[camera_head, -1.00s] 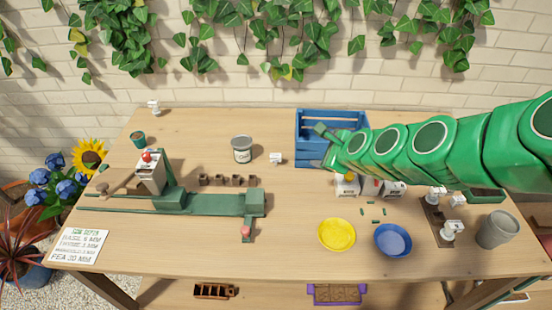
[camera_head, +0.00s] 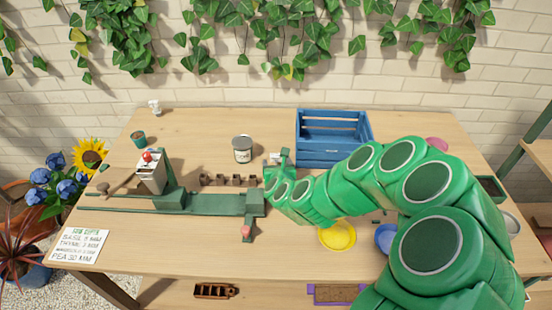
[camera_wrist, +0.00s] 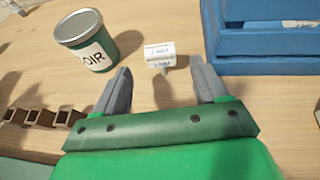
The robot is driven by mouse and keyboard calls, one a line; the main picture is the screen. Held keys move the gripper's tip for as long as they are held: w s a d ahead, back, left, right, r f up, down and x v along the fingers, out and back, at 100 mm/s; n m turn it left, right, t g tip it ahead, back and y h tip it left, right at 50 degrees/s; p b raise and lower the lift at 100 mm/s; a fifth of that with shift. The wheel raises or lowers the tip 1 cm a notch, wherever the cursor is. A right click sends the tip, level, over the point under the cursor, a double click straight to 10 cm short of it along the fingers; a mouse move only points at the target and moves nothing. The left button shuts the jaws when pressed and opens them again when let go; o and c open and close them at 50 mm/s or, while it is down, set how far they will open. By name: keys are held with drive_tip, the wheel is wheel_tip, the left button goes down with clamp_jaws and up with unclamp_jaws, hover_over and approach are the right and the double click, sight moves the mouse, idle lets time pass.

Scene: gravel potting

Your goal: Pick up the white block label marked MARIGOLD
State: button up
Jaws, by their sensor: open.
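A small white block label (camera_wrist: 160,54) stands on the wooden table just ahead of my gripper in the wrist view, in line with the gap between the fingers. Its dark print is too small to read for certain, so I cannot tell whether it says MARIGOLD. It also shows partly in the head view (camera_head: 273,158), beside my gripper. My gripper (camera_wrist: 161,72) is open and empty, its two grey fingers apart on either side of the block's line. Another white block label (camera_head: 154,106) stands at the table's back left; its face is unreadable.
A soil can (camera_wrist: 88,42) stands left of the block label, and a blue crate (camera_wrist: 262,48) stands to its right. Several small brown pots (camera_wrist: 40,116) are at lower left. A green seeding rig (camera_head: 215,203) lies to the left. My arm hides much of the right side.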

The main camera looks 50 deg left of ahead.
sight(276, 159)
drive_tip(key=shift+a+f, duration=0.1)
drive_tip(key=shift+f, duration=0.25)
drive_tip(key=shift+w+r+x, duration=0.1)
drive_tip(key=shift+r+x, duration=0.05)
drive_tip(key=shift+x, duration=1.4)
drive_tip(key=shift+w+r+x, duration=0.1)
drive_tip(key=shift+w+x, duration=0.05)
drive_tip(key=shift+x, duration=1.45)
drive_tip(key=shift+w+a+f, duration=0.3)
drive_tip(key=shift+a, duration=0.1)
drive_tip(key=c, duration=1)
drive_tip(key=shift+r, duration=0.15)
